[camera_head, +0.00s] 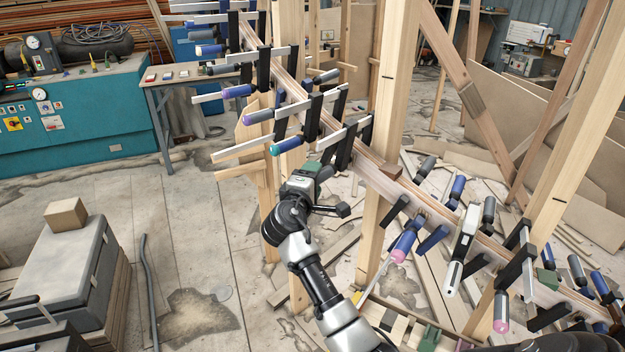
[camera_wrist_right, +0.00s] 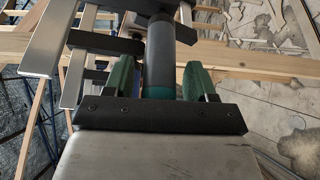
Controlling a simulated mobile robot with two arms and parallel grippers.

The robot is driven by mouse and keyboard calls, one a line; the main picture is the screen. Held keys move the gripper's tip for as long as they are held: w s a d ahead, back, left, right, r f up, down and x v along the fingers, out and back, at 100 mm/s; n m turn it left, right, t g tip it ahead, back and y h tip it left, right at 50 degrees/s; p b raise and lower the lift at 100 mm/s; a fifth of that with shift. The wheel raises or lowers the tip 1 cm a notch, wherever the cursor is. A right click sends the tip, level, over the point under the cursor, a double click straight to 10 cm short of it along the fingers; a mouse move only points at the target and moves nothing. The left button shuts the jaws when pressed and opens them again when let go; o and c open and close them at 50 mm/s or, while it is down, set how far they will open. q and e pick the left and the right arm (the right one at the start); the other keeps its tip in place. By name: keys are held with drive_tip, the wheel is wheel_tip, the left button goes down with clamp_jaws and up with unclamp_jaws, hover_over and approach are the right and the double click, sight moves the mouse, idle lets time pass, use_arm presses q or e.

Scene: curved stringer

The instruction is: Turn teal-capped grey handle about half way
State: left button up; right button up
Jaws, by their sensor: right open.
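The grey handle (camera_wrist_right: 160,62) with a teal cap (camera_wrist_right: 158,92) stands between the fingers of my right gripper (camera_wrist_right: 158,82) in the wrist view. The green fingers are open, one on each side of the handle, with visible gaps. The cap end lies close to the gripper's palm. In the head view my right gripper (camera_head: 306,178) is at the lower side of the clamp row, near the middle, and hides most of this handle.
A curved wooden stringer (camera_head: 375,172) carries several bar clamps. A blue handle with a teal end (camera_head: 289,144) is just above my gripper. A wooden post (camera_head: 390,110) stands to the right. A teal cabinet (camera_head: 85,115) is at the left; the floor before it is mostly clear.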

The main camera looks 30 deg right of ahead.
drive_tip(key=shift+a, duration=0.1)
drive_tip(key=b+v, duration=0.3)
drive_tip(key=v, duration=0.7)
drive_tip(key=shift+s+a+b, duration=0.25)
drive_tip(key=shift+b, duration=0.1)
drive_tip(key=shift+a, duration=0.1)
drive_tip(key=a, duration=0.1)
drive_tip(key=s+a, duration=0.1)
drive_tip(key=a, duration=0.1)
drive_tip(key=shift+a, duration=0.15)
